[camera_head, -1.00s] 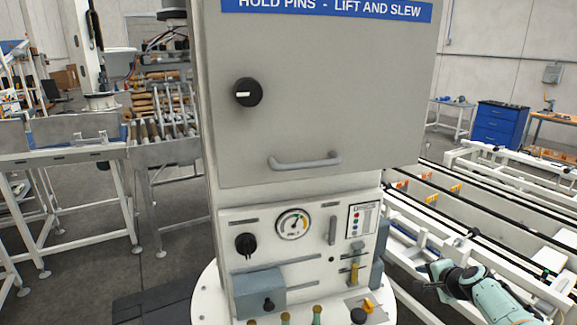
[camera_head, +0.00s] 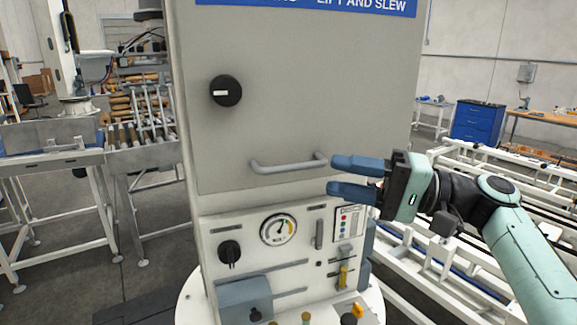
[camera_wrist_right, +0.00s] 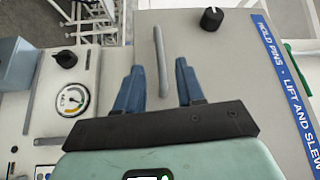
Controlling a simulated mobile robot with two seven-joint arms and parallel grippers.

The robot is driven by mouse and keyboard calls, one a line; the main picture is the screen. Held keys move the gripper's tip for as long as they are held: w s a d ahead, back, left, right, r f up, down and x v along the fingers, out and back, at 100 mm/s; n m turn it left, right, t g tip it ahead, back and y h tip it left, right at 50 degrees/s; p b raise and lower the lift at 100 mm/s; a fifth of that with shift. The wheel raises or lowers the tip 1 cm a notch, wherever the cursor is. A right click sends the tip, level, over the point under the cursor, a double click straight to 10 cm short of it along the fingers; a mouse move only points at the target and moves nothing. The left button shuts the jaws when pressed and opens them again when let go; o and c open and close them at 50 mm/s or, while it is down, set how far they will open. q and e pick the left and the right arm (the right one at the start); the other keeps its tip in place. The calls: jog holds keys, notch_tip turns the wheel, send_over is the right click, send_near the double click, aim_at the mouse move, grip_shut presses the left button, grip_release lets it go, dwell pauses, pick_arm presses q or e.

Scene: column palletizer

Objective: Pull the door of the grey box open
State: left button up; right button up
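The grey box's door (camera_head: 290,115) is a flat grey panel and looks closed. It has a black round knob (camera_head: 226,91) at its left and a grey bar handle (camera_head: 288,164) low down, level in the head view. My right gripper (camera_head: 331,175) is open and empty, just right of the handle's right end. In the right wrist view the handle (camera_wrist_right: 160,60) lines up with the gap between the two blue fingers (camera_wrist_right: 158,75); I see no finger closed on it. My left gripper is not in view.
Below the door is a control panel with a pressure gauge (camera_head: 278,230), a black rotary switch (camera_head: 229,253) and a blue-grey box (camera_head: 246,298). White conveyor frames stand at right; a roller conveyor (camera_head: 140,134) is at left.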

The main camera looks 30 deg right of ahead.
aim_at(297, 169)
jog(key=p+x, duration=0.1)
jog(key=x, duration=0.7)
jog(key=shift+w+a, duration=0.2)
jog(key=shift+w, duration=0.15)
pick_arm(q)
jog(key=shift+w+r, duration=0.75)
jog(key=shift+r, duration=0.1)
pick_arm(e)
jog(key=shift+s, duration=0.1)
grip_shut()
